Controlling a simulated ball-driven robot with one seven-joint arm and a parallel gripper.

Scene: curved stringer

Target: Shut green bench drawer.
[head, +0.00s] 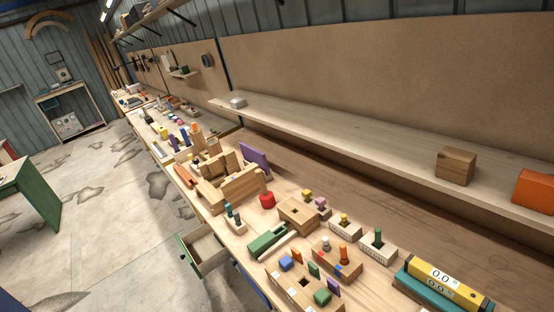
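The green bench drawer (189,258) sticks out from the front of the long wooden workbench, in the lower middle of the head view. It stands open, with its green front out over the floor and its pale inside showing from above. The inside that shows looks empty. The drawer's inner end is hidden under the bench top. My gripper is not in view.
The bench top carries wooden blocks with coloured pegs, a red piece (267,200), a green tool (268,240) and a yellow level (441,283). A shelf (340,135) runs behind. A green table (37,190) stands left. Concrete floor (110,235) beside the drawer is clear.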

